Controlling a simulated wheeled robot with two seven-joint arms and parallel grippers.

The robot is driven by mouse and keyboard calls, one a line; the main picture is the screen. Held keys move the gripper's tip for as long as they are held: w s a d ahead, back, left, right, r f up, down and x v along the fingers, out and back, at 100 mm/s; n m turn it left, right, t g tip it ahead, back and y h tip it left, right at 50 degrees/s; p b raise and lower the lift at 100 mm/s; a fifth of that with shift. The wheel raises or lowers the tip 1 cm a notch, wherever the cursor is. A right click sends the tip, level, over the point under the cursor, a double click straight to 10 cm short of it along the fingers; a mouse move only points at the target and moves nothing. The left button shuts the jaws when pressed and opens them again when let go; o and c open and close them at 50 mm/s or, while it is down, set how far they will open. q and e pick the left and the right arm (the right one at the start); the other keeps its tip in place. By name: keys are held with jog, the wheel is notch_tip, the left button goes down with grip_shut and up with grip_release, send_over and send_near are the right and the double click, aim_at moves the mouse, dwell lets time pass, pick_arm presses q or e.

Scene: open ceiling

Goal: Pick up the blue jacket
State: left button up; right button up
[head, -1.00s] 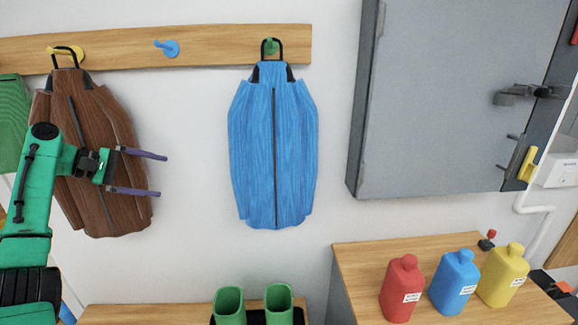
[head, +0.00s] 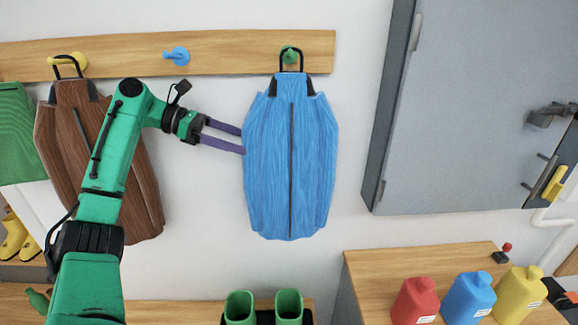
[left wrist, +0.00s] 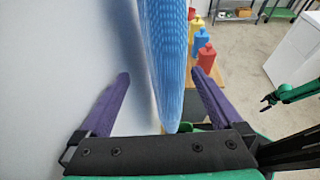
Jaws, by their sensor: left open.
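The blue jacket (head: 290,165) hangs by a black loop from the green hook (head: 290,55) on the wooden rail in the head view. My left gripper (head: 243,141) is open, its purple fingertips at the jacket's left edge. In the left wrist view the jacket (left wrist: 165,55) appears edge-on between the two spread fingers of my left gripper (left wrist: 160,80), nearer the middle than either finger. Whether a finger touches the cloth, I cannot tell. My right gripper (left wrist: 268,102) shows small and dark at the right of the left wrist view; its jaw opening is unclear.
A brown jacket (head: 70,150) hangs left, behind my left arm. The blue hook (head: 177,56) is empty. A grey cabinet (head: 465,110) is right of the blue jacket. Red (head: 415,302), blue (head: 468,298) and yellow (head: 519,295) bottles stand lower right. Green boots (head: 263,306) stand below.

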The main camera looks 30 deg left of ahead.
aim_at(266, 147)
pick_arm(q)
jog(key=x, duration=0.2)
jog(key=p+x, duration=0.1)
jog(key=x, duration=0.1)
jog(key=r+p+x, duration=0.1)
jog(key=x, duration=0.1)
jog(key=shift+d+f, duration=0.2)
jog(key=shift+d, duration=0.4)
jog(key=shift+w+d+f, duration=0.2)
jog(key=shift+f, duration=0.05)
jog(key=shift+a+f, duration=0.2)
jog(key=shift+a, duration=0.05)
jog(key=c, duration=1.4)
grip_shut()
jog(key=shift+w+r, duration=0.1)
jog(key=shift+r, duration=0.05)
pick_arm(e)
notch_tip(266, 147, up, 2)
jog(key=shift+d+r, duration=0.1)
jog(key=shift+d, duration=0.05)
